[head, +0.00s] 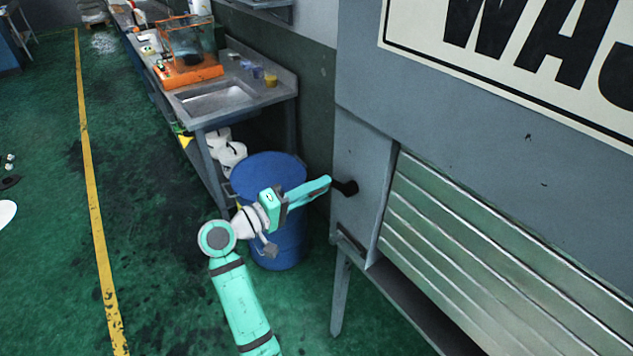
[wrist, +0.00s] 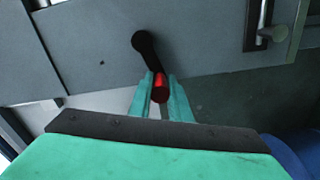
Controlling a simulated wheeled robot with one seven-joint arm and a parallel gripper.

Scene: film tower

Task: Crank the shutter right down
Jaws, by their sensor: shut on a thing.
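The crank is a black arm (wrist: 147,47) on the grey cabinet's side, with a red handle (wrist: 160,82) at its end. In the wrist view the arm slants down and slightly right from its pivot to the handle. My gripper (wrist: 160,97) is shut on the red handle, one finger on each side. In the head view my gripper (head: 328,182) reaches the black crank (head: 347,187), and the red handle is hidden. The shutter (head: 480,245) is pale, slatted metal and covers most of the visible opening. Its right part is cut off by the frame.
The grey cabinet (head: 357,150) with a large sign (head: 425,30) fills the right. A sill (head: 405,300) runs below the shutter. A blue barrel (head: 270,170) stands close behind my gripper, beside a sink bench (head: 283,88).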

